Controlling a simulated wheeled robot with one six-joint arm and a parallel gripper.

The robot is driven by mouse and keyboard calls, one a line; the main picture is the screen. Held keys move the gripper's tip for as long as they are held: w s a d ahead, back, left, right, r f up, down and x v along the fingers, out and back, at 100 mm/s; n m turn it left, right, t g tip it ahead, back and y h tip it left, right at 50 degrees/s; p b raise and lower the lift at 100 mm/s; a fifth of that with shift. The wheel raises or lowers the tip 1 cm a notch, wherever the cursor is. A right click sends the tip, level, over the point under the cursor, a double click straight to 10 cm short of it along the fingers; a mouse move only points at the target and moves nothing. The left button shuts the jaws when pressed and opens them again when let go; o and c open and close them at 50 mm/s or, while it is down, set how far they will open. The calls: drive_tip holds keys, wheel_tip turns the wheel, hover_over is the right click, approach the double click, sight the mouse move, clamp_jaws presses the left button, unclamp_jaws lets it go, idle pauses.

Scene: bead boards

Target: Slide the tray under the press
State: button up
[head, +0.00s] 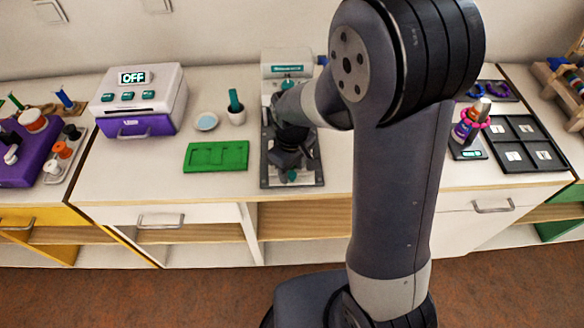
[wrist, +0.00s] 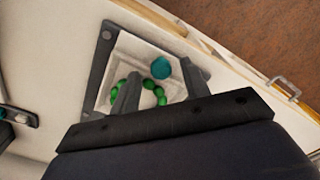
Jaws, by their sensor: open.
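The white and teal press (head: 287,62) stands at the back of the counter, partly hidden behind my arm. A dark base (head: 312,181) runs forward from it toward the counter's front. The pale tray (wrist: 135,48) lies on this base at its front end, with a curve of green beads (wrist: 154,88) on it. A teal knob (wrist: 161,68) stands at the tray's front side. It also shows below my gripper in the head view. My gripper (wrist: 160,72) is open, its fingers on either side of the knob. I cannot tell whether they touch it.
Left of the base lie a green board (head: 216,157), a small dish (head: 206,121) and a white cup (head: 236,116). Farther left is a white and purple machine (head: 138,97) reading OFF.

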drive_tip(key=shift+s+f, duration=0.1)
drive_tip(key=shift+f, duration=0.2)
drive_tip(key=shift+c, duration=0.5)
clamp_jaws()
